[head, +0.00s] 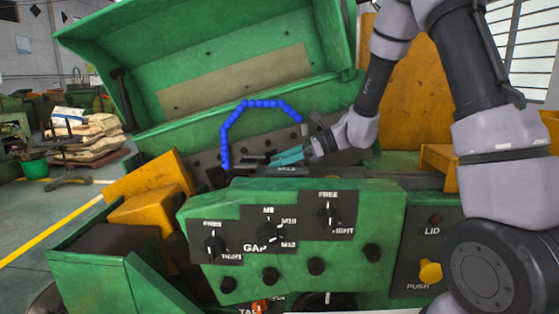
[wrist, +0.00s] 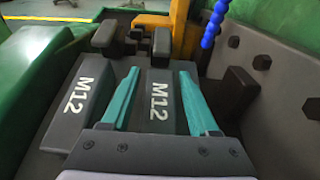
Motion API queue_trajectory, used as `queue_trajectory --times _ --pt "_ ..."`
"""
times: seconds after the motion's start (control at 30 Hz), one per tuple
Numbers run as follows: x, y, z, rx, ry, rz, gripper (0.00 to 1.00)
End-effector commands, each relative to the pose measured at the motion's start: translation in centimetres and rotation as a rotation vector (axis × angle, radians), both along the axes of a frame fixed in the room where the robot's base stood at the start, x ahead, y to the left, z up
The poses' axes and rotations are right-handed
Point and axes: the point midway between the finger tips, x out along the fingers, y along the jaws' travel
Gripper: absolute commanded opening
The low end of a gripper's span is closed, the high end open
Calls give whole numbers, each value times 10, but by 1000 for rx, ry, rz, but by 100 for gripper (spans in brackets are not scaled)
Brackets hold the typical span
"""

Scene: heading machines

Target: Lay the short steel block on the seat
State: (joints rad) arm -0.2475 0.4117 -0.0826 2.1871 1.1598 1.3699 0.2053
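My gripper (wrist: 159,72) has two teal fingers set apart, pointing into the machine bed. A dark grey block marked M12 (wrist: 160,108) lies between and below them, with narrow gaps at its sides; I cannot tell contact. A second dark block marked M12 (wrist: 80,108) lies to the left, outside the fingers. Neither is clearly identifiable as the short steel block, and I cannot make out the seat. In the head view my gripper (head: 288,157) is low over the bed behind the green control panel (head: 295,235); the panel hides much of what lies below.
A blue segmented hose (head: 232,122) arches over the bed. The raised green lid (head: 215,65) stands behind. A dark wall with bolt heads (wrist: 262,62) runs along the right in the wrist view. Two dark upright pieces, left (wrist: 105,36) and right (wrist: 162,42), stand beyond the blocks.

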Motion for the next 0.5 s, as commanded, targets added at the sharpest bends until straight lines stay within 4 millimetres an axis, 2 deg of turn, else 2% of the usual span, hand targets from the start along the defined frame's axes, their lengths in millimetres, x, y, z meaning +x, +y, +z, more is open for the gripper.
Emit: queue_trajectory --times 0.37,0.5 --pt "0 0 3 0 -2 1 72" --pt "1 -14 9 1 -2 -2 72"
